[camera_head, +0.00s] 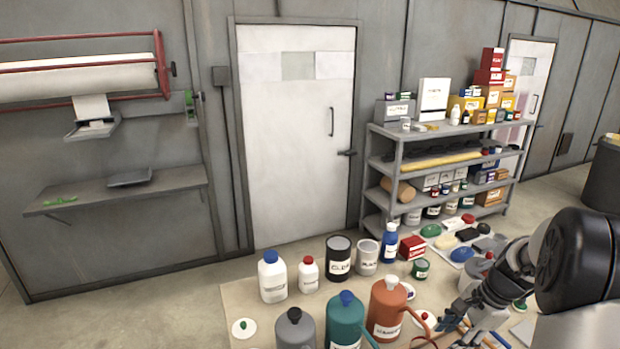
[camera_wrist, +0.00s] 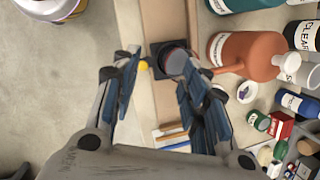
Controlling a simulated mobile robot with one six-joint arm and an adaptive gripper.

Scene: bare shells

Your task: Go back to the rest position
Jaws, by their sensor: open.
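My gripper (camera_wrist: 155,95) is open in the wrist view, its two blue-padded fingers spread apart with nothing held between them. Past the fingertips lies a dark square item with a round dark top (camera_wrist: 172,58) near the table edge, apart from the fingers as far as I can tell. In the head view my gripper (camera_head: 470,318) hangs over the right part of the table, partly hidden by my own arm. An orange jug (camera_head: 385,310) stands to its left and shows in the wrist view too (camera_wrist: 240,52).
The table (camera_head: 240,298) holds a teal jug (camera_head: 345,325), a grey jug (camera_head: 294,332), white bottles (camera_head: 272,280), a black can (camera_head: 339,262) and a blue bottle (camera_head: 389,245). Loaded shelves (camera_head: 380,150) stand behind. Floor (camera_head: 130,310) is clear at left.

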